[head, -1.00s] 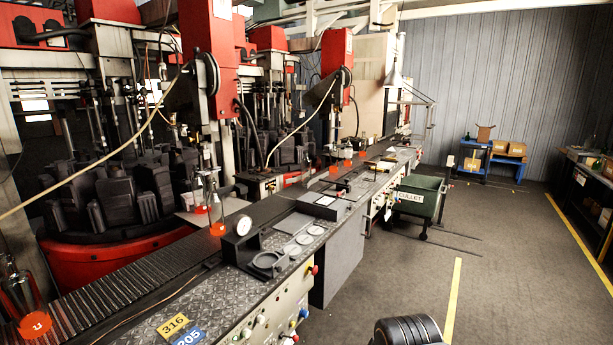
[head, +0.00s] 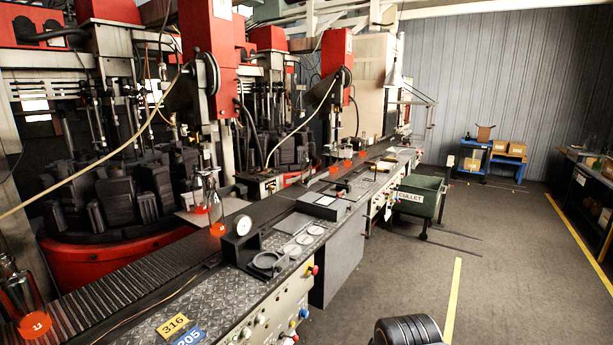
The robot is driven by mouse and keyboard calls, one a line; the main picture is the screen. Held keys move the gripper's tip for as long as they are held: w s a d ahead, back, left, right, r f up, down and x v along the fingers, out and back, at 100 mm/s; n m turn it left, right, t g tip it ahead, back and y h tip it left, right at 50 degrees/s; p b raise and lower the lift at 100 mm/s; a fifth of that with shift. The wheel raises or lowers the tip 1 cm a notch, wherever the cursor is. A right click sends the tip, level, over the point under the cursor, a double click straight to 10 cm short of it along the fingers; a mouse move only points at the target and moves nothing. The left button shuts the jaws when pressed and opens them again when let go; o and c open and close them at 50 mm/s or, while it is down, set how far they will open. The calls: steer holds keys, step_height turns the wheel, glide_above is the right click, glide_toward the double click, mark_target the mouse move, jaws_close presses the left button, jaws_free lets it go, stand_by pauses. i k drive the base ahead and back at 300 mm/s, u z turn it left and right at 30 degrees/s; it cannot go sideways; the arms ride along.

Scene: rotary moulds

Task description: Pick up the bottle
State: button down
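Several clear glass bottles with glowing orange bases stand upright along the line in the head view. The nearest bottle (head: 28,305) is at the lower left corner, on the ribbed conveyor (head: 105,295). Another bottle (head: 216,208) stands on the conveyor near the middle, left of the round white gauge. One more bottle (head: 199,190) stands just behind it, by the moulding machine. Smaller orange-based bottles (head: 347,158) stand farther along the line. The task does not say which bottle is meant. My gripper is not in view.
A steel-plated bench (head: 200,300) with gauge (head: 243,225), rings and tags borders the conveyor. Red rotary mould machines (head: 110,225) stand behind it. A green cullet cart (head: 418,196) is on the floor. The grey floor (head: 510,270) at right is open.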

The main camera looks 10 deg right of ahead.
mark_target(305, 163)
steer(key=z, duration=0.55)
steer(key=k, duration=0.6)
steer(key=z, duration=0.65)
steer(key=i, duration=3.3)
steer(key=u, duration=1)
steer(key=i, duration=0.95)
steer(key=u, duration=0.75)
